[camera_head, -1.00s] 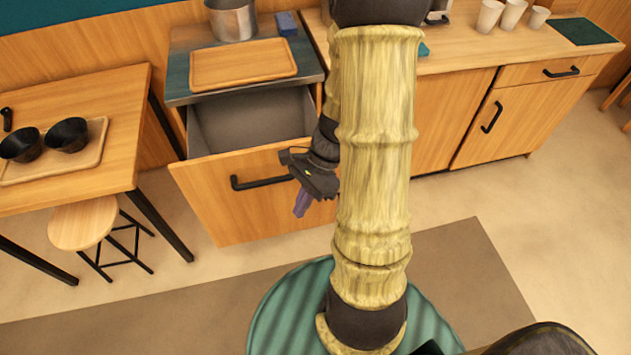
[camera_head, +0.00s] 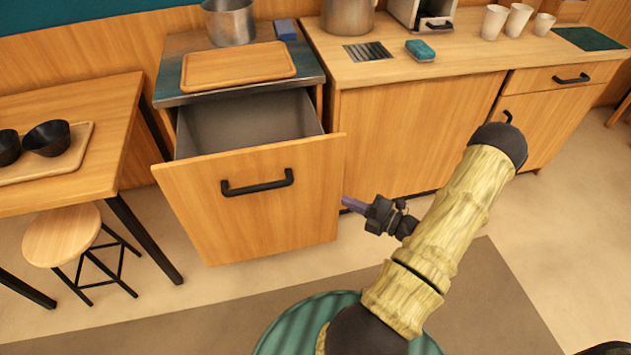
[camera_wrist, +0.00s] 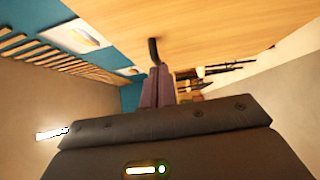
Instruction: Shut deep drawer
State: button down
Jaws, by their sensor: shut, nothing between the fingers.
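The deep drawer (camera_head: 235,222) is pulled out, with a wooden front and a black bar handle (camera_head: 257,184). Its grey inside (camera_head: 245,120) shows from above and looks empty. My gripper (camera_head: 346,203) is shut and empty, just right of the drawer front's right edge in the head view. I cannot tell whether it touches the front. In the wrist view the purple fingers (camera_wrist: 157,88) are together, with a wooden surface filling the top and a dark curved piece, likely the handle (camera_wrist: 153,52), beyond the fingertips.
A cutting board (camera_head: 238,66) and a metal pot (camera_head: 229,22) stand on the counter above the drawer. A table with black bowls (camera_head: 47,138) and a round stool (camera_head: 62,236) stand to the left. Closed cabinets (camera_head: 415,135) are to the right.

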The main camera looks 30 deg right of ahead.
jog(key=shift+a, duration=0.1)
jog(key=b, duration=0.1)
send_near(303, 173)
jog(key=w+a, duration=0.1)
jog(key=a, duration=0.3)
jog(key=w, duration=0.1)
jog(key=w+d, duration=0.1)
jog(key=w, duration=0.1)
jog(key=shift+w, duration=0.2)
jog(key=shift+w+d, duration=0.1)
jog(key=shift+w, duration=0.2)
jog(key=shift+w, duration=0.1)
